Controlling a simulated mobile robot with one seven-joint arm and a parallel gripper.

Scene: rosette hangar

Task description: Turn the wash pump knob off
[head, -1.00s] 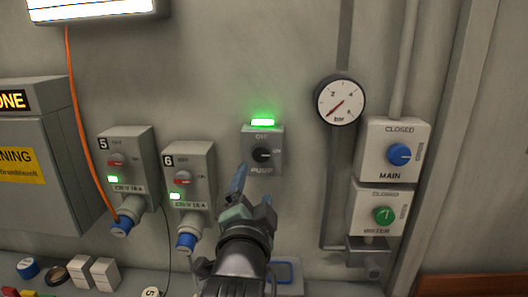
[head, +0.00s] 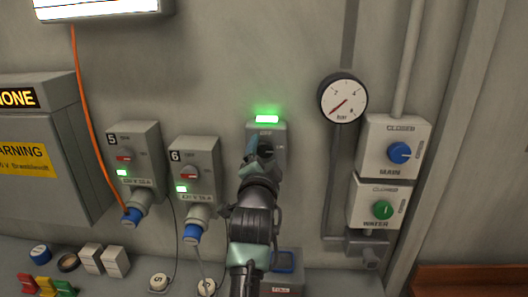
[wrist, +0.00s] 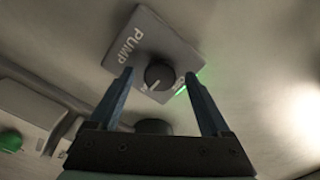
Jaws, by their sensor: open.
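The wash pump switch box (head: 281,135) is a grey box on the wall with a lit green lamp (head: 267,119) on top. In the wrist view its plate (wrist: 180,50) reads PUMP, and its round black knob (wrist: 159,74) has a white pointer line toward the plate's lower edge in that picture. The green glow shows at right. My gripper (wrist: 158,76) is open, with one blue finger to each side of the knob in that view; contact cannot be told. In the head view my gripper (head: 260,146) covers the knob and much of the box.
Sockets 5 (head: 135,155) and 6 (head: 195,165), with red switches and blue plugs, are at left. A pressure gauge (head: 343,98), the MAIN box (head: 392,150) and the WATER box (head: 380,208) are at right. Loose items lie on the bench below.

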